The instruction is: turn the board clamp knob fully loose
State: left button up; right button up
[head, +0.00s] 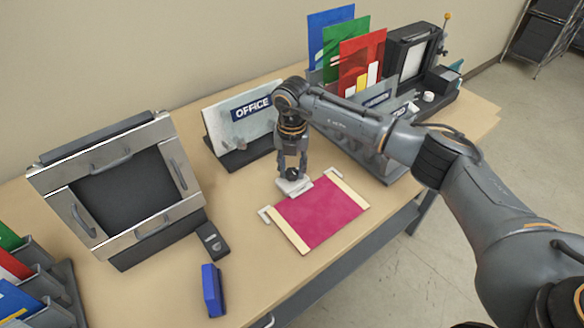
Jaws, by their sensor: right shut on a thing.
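A magenta board (321,212) with cream end strips lies flat on the table. A pale clamp (294,187) sits at its back left edge, with a dark knob (292,174) on top. My right gripper (292,172) comes down from above with its fingers around the knob and is shut on it. The fingers hide part of the knob, so I cannot tell how far it is turned. My left gripper is not in view.
A metal-framed panel (185,207) stands at the left. An OFFICE sign (226,116) stands behind the gripper. A blue block (212,290) and a small dark device (213,241) lie in front. Coloured folders (362,60) stand in a rack at the back right.

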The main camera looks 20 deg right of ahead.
jog(key=n+b, duration=0.3)
jog(key=n, duration=0.1)
jog(key=shift+f, duration=0.2)
jog(key=n+b, duration=0.4)
jog(key=n, duration=0.1)
jog(key=shift+n, duration=0.3)
jog(key=n+b, duration=0.2)
jog(key=n, duration=0.2)
jog(key=shift+r+n+b, duration=0.15)
jog(key=shift+n+b, duration=0.8)
jog(key=shift+n, duration=1.05)
jog(key=o, duration=1.2)
jog(key=shift+c, duration=0.2)
jog(key=shift+r, duration=0.1)
